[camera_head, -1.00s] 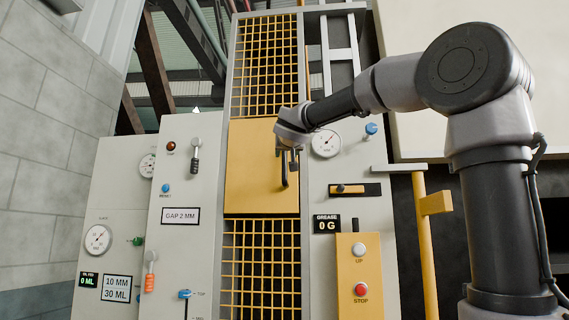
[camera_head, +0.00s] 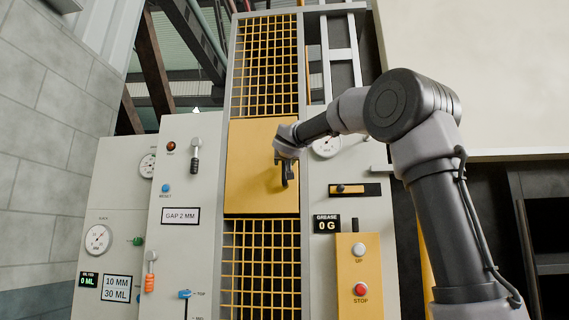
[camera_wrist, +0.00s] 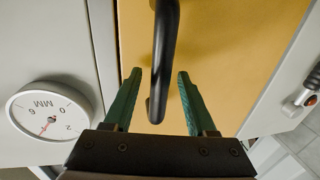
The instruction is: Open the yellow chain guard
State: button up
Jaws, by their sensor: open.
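The yellow chain guard (camera_head: 250,165) is a solid yellow panel, closed flush in its grey frame between two yellow grid sections. A black bar handle stands out near its right edge; in the wrist view the handle (camera_wrist: 163,60) hangs between the two green fingers. My gripper (camera_wrist: 158,95) is open, with one finger on each side of the handle and a visible gap to each. The yellow panel (camera_wrist: 215,40) fills the background behind it. In the head view my gripper (camera_head: 284,165) is in front of the panel's right part and partly hides the handle.
A round gauge (camera_head: 327,145) sits on the grey panel right of the guard, partly behind my arm; it shows large in the wrist view (camera_wrist: 48,112). A yellow box with UP and STOP buttons (camera_head: 360,275) stands below right. A grey control panel (camera_head: 180,220) stands left.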

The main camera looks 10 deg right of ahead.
grip_shut()
dwell(1.3)
